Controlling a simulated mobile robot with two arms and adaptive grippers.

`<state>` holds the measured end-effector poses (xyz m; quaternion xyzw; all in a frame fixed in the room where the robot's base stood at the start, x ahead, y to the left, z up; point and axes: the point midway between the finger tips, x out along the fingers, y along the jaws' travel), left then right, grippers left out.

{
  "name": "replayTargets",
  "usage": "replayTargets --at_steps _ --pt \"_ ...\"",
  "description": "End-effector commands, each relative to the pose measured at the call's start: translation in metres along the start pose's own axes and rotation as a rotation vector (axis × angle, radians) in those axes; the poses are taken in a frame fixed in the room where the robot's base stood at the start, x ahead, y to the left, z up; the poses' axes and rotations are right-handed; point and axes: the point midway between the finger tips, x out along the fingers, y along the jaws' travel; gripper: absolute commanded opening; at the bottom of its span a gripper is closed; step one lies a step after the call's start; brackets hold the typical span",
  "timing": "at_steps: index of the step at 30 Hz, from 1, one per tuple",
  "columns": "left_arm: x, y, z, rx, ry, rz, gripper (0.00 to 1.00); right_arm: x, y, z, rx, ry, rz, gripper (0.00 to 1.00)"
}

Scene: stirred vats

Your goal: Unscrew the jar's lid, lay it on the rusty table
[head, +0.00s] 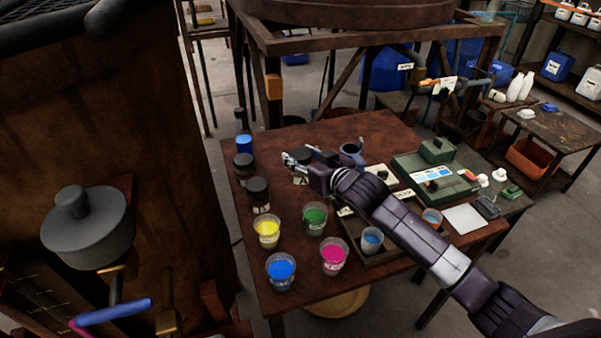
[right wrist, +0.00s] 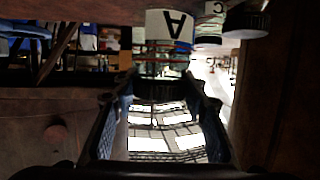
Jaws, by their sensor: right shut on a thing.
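The jar (head: 302,181), marked A, stands on the rusty table (head: 372,127), partly hidden behind my right gripper (head: 300,161). In the right wrist view, which is upside down, the jar (right wrist: 165,24) shows its white label, a blue band and clear glass. Its black lid (right wrist: 160,88) sits between the fingers of my right gripper (right wrist: 162,98), which is shut on it. The lid appears to be at the jar's mouth; I cannot tell how tightly it is screwed. My left gripper is not in view.
Dark-lidded jars (head: 258,190) stand at the table's left edge. Cups of yellow (head: 267,232), green (head: 315,217), blue (head: 281,270) and pink (head: 333,256) paint stand in front. A mug (head: 351,156) and a green case (head: 436,178) are to the right. The table's back is clear.

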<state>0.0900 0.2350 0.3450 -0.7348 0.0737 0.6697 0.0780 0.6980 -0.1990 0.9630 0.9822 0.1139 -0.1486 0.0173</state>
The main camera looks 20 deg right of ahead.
Motion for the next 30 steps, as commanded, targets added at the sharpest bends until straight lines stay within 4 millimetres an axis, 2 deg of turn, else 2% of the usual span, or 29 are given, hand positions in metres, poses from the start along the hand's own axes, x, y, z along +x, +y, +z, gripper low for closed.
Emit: replayTargets --at_steps 1,6,12,18,26,27,30 --pt "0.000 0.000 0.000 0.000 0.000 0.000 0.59 -0.005 0.000 -0.018 -0.002 0.009 -0.001 0.16" --pt "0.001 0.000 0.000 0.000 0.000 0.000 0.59 -0.019 0.000 -0.062 -0.003 0.008 -0.001 0.16" --pt "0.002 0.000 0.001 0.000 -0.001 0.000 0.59 -0.029 0.000 -0.097 0.000 0.005 0.000 0.16" --pt "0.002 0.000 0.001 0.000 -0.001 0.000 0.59 -0.034 0.000 -0.110 0.000 0.002 0.000 0.16" --pt "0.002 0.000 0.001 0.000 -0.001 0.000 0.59 -0.034 0.000 -0.111 0.000 0.001 0.000 0.16" --pt "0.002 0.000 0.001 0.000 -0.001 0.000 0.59 -0.034 0.000 -0.111 0.000 0.001 0.000 0.39" --pt "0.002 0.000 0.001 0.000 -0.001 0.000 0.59 -0.034 0.000 -0.111 0.000 0.001 0.000 0.28"
